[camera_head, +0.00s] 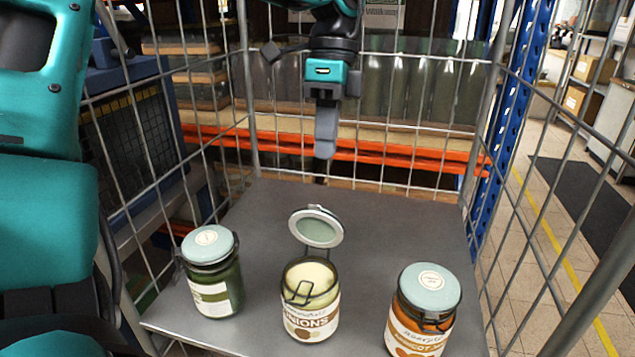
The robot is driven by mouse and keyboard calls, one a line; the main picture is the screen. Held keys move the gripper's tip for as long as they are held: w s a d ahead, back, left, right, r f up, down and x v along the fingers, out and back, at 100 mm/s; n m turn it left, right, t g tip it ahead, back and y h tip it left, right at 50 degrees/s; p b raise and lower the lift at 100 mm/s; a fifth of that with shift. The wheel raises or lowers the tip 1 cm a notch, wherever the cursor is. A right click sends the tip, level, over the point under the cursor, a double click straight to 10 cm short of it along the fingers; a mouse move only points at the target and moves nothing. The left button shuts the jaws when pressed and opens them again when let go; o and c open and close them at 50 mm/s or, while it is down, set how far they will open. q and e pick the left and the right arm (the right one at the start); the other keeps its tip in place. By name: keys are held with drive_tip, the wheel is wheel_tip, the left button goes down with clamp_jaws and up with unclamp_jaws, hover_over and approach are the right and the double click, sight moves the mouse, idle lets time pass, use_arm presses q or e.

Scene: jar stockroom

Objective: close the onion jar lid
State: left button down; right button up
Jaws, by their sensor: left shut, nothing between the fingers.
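The onion jar (311,308) stands upright in the middle of the grey shelf, its label reading "ONIONS" and a wire clasp at its front. Its lid (316,227) is open, hinged up at the back of the jar with its round inner face toward me. My left gripper (325,152) hangs fingers down above and behind the lid, apart from it. Its fingers are shut with nothing between them. My right gripper is not in view.
A green jar (212,283) with a closed lid stands to the left, and an apricot jar (424,313), also closed, to the right. Wire cage walls (547,206) enclose the grey shelf (375,215). The shelf behind the jars is clear.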

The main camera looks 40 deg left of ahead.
sight(315, 208)
use_arm(q)
drive_tip(key=shift+s+d+f, duration=0.4)
drive_tip(key=shift+s+f, duration=0.3)
drive_tip(key=shift+s+d+f, duration=0.35)
drive_tip(key=shift+s+f, duration=0.35)
drive_tip(key=shift+s+d+f, duration=0.4)
drive_tip(key=shift+s+f, duration=0.3)
